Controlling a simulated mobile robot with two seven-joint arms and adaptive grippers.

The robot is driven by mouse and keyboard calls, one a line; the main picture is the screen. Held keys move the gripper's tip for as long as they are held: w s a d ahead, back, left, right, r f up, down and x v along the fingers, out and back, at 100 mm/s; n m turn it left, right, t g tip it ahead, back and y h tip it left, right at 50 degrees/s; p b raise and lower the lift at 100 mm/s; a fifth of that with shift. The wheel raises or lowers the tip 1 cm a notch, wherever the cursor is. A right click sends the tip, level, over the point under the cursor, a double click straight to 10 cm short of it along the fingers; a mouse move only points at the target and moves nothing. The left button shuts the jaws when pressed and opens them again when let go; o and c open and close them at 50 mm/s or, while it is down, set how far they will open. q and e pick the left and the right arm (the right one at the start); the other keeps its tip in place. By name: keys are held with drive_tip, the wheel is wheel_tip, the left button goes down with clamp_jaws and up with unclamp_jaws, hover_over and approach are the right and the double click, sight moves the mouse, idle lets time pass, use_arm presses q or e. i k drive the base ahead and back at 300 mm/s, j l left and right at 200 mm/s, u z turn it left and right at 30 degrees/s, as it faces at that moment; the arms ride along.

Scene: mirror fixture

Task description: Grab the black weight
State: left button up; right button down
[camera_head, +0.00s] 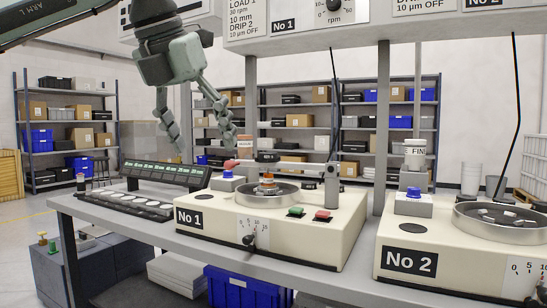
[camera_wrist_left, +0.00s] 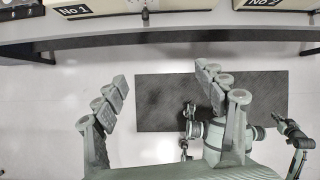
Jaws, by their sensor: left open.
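A small black disc (camera_head: 267,157), which looks like the black weight, sits on the lever above the turntable of machine No 1 (camera_head: 270,236). An orange-brown piece (camera_head: 267,179) is below it on the turntable. My left gripper (camera_head: 203,148) hangs in the air left of the disc and higher, its fingers spread and empty. In the left wrist view my left gripper (camera_wrist_left: 163,77) is also open, with floor between its fingers; the disc does not show there. Parts of my own body appear small below; I cannot make out the right gripper's jaws.
Machine No 2 (camera_head: 450,245) stands at the right on the grey bench (camera_head: 330,275). A dark display panel (camera_head: 168,176) and a row of pale discs (camera_head: 128,203) lie at the left. Grey posts (camera_head: 382,130) hold the overhead panels. A blue crate (camera_head: 245,290) is below.

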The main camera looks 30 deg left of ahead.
sight(262, 156)
drive_tip(key=i+j, duration=0.2)
drive_tip(key=i, duration=0.15)
drive_tip(key=i+j, duration=0.15)
drive_tip(key=i, duration=0.25)
drive_tip(key=i+j, duration=0.2)
drive_tip(key=i, duration=0.15)
